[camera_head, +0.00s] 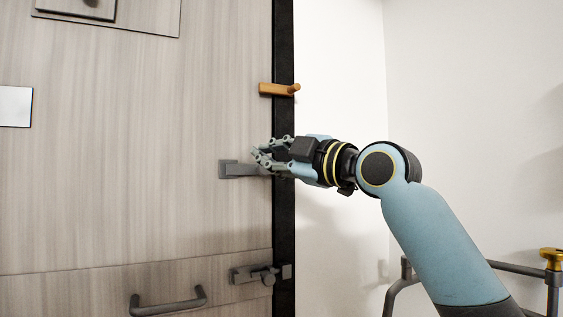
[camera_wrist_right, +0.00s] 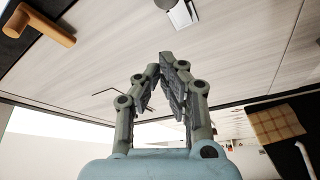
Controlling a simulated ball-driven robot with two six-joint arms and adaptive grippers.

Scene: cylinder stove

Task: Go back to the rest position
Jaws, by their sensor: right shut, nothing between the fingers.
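My right gripper (camera_head: 261,154) reaches in from the right side of the head view, its fingers pointing left towards a wood-grain panel (camera_head: 130,130). Its fingers are shut with nothing between them; the wrist view shows the fingertips (camera_wrist_right: 162,66) meeting. In the head view the fingers overlap the right end of a grey lever handle (camera_head: 236,169) on the panel. I cannot tell whether they touch it. My left gripper is in neither view.
An orange-brown wooden peg (camera_head: 279,89) sticks out above the gripper, by the dark panel edge. Below are a grey latch (camera_head: 256,273) and a grey pull handle (camera_head: 168,303). A grey rail with a yellow knob (camera_head: 552,257) stands lower right. White wall space is clear above my arm.

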